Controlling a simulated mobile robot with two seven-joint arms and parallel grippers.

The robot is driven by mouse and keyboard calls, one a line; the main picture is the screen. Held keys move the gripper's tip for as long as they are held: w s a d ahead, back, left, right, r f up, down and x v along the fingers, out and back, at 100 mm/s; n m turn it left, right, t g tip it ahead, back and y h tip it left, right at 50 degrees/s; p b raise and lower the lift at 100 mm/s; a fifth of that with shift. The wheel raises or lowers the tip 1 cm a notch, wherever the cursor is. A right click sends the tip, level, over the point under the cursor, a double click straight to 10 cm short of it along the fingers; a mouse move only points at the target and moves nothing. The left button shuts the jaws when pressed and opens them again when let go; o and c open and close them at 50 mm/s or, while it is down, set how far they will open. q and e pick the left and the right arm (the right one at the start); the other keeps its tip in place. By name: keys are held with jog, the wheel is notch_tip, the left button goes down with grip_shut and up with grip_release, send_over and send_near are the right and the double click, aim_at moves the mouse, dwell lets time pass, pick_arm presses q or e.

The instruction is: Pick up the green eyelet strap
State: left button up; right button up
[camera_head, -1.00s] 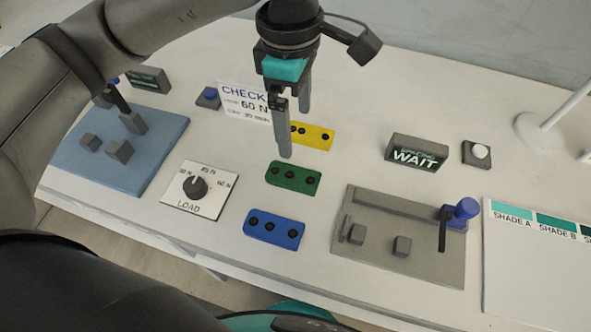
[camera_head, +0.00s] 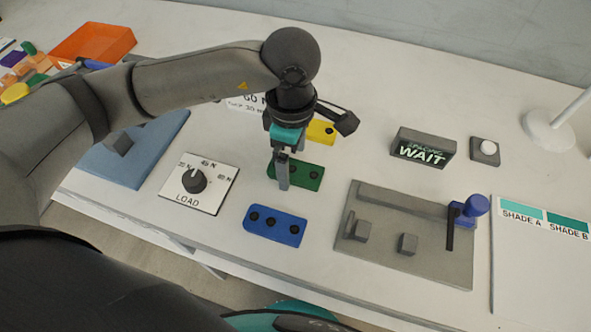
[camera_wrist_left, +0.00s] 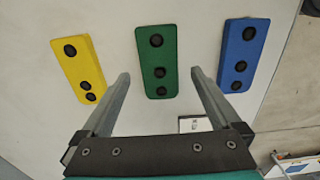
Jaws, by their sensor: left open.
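The green eyelet strap (camera_head: 309,176) lies flat on the white table between the yellow and blue straps, with black eyelets along it. My left gripper (camera_head: 283,172) is open and empty, pointing down over the green strap's left part, which it partly hides in the head view. In the left wrist view, the green strap (camera_wrist_left: 157,62) shows between and beyond the two spread fingertips (camera_wrist_left: 159,75). I cannot tell if the fingers touch it. My right gripper is not in view.
The yellow strap (camera_head: 321,131) and blue strap (camera_head: 275,226) lie on either side, close by. A LOAD dial (camera_head: 198,187) is to the left, a grey fixture with a blue-knobbed lever (camera_head: 420,262) to the right, and a WAIT sign (camera_head: 422,149) behind.

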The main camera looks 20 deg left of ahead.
pick_arm(q)
jog(key=shift+f, duration=0.9)
jog(key=shift+c, duration=0.3)
jog(key=c, duration=1.4)
jog(key=shift+r, duration=0.1)
